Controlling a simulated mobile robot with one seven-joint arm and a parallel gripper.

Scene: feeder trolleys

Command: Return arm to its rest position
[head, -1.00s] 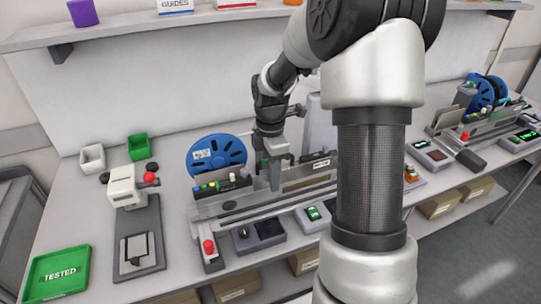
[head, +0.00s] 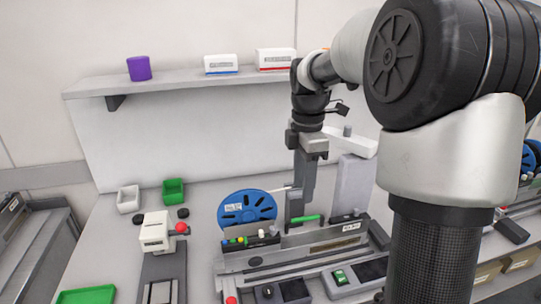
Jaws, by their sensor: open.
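My gripper (head: 297,222) points down over the back of the feeder trolley (head: 270,262) on the bench, in the middle of the head view. Its jaws are open, and I see nothing held in them. A green bar (head: 306,219) shows beside the fingertips; I cannot tell whether they touch it. My arm bends down to the gripper from the right, and its large links hide the right side of the bench.
A blue reel (head: 248,208) stands just left of the gripper, and a grey upright panel (head: 352,185) just right. A shelf (head: 190,84) with boxes runs behind the arm. A white press (head: 156,232) with a red knob stands at left.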

